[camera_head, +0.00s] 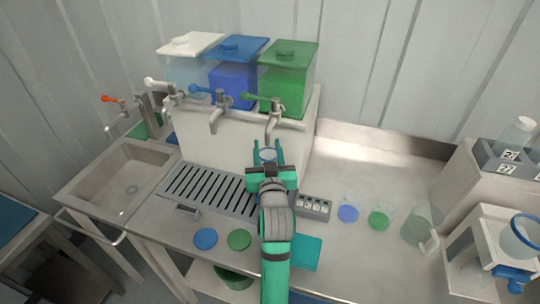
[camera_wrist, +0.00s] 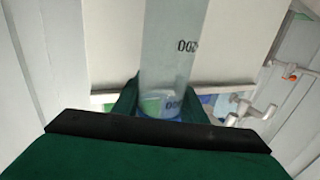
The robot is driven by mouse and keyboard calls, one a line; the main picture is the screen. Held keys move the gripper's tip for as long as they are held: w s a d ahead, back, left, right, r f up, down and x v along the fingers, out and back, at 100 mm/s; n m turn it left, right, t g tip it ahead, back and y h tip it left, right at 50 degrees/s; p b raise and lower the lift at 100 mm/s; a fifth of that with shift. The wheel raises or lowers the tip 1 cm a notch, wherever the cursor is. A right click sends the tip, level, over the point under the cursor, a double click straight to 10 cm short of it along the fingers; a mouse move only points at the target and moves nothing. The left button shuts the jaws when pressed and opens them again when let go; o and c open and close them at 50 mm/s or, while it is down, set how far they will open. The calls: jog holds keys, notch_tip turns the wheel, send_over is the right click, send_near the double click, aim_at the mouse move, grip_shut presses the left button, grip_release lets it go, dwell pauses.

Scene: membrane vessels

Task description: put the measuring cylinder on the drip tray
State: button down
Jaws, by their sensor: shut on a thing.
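The measuring cylinder (camera_wrist: 172,55) is clear, with dark number marks and a blue part at its far end. My gripper (camera_wrist: 160,108) is shut on it, with a finger on each side. In the head view my gripper (camera_head: 267,160) is just right of the drip tray (camera_head: 208,188), below the green tap. Only a blue-rimmed end of the cylinder shows there between the fingers; my gripper and arm hide the rest.
Three vessels with white, blue (camera_head: 233,85) and green (camera_head: 287,85) lids stand behind the tray, their taps (camera_head: 273,118) over it. A sink (camera_head: 125,187) is left. A small labelled block (camera_head: 314,206), two beakers (camera_head: 348,212) and a jug (camera_head: 423,228) stand right. Two discs (camera_head: 205,238) lie in front.

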jog(key=shift+f, duration=1.6)
jog(key=c, duration=1.1)
grip_release()
jog(key=s, duration=1.2)
jog(key=shift+d, duration=0.45)
